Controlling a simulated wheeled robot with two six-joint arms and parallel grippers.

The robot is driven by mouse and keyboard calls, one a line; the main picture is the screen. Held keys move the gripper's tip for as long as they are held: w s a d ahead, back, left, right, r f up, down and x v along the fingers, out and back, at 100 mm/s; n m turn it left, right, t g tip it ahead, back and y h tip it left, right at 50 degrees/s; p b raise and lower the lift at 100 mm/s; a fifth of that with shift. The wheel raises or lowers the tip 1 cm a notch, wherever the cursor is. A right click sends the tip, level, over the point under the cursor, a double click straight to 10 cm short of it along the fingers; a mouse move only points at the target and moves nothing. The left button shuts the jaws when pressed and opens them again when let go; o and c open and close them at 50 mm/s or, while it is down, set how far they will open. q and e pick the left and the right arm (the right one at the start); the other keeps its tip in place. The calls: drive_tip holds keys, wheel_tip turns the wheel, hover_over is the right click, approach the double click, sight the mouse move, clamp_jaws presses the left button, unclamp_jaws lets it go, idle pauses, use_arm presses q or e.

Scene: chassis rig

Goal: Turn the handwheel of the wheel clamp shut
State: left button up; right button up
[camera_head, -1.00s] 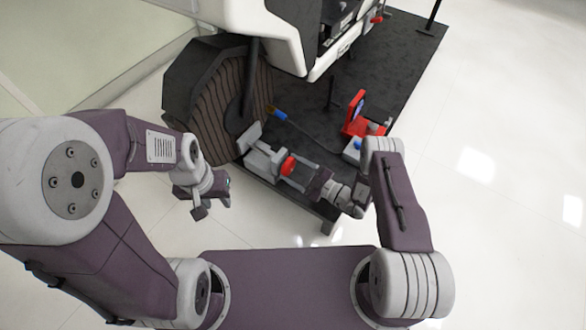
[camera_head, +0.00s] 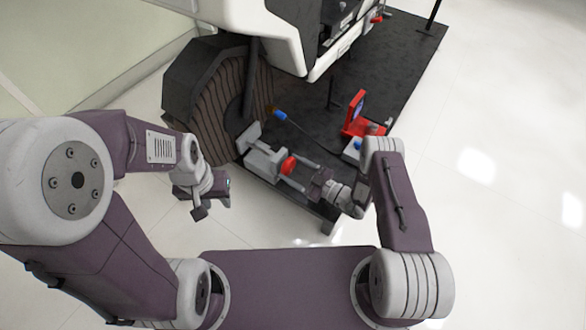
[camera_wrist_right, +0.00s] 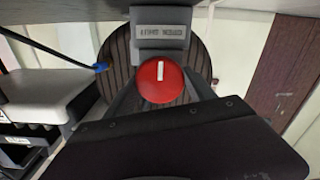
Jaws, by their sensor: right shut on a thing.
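The wheel clamp (camera_head: 262,165) is a grey device on the dark platform, beside the large ribbed tyre. Its handwheel (camera_head: 288,165) is a small red knob on the end facing my right arm. In the right wrist view the handwheel (camera_wrist_right: 160,82) is face-on, with a white mark standing upright, below a grey clamp block with a label (camera_wrist_right: 160,33). My right gripper (camera_head: 301,173) is shut on the handwheel, one finger on each side. My left gripper (camera_head: 222,190) hangs empty over the floor, left of the clamp; its finger gap is unclear.
The tyre (camera_head: 215,105) stands behind the clamp, under the white vehicle body (camera_head: 240,22). A blue-tipped tool (camera_head: 279,115) and a red stand (camera_head: 356,118) are on the platform (camera_head: 400,55). The floor at right is clear.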

drive_tip(key=o, duration=1.4)
drive_tip(key=shift+s+d, duration=0.15)
drive_tip(key=shift+d, duration=0.1)
drive_tip(key=p+v, duration=0.4)
drive_tip(key=v, duration=0.4)
drive_tip(key=shift+s+d, duration=0.2)
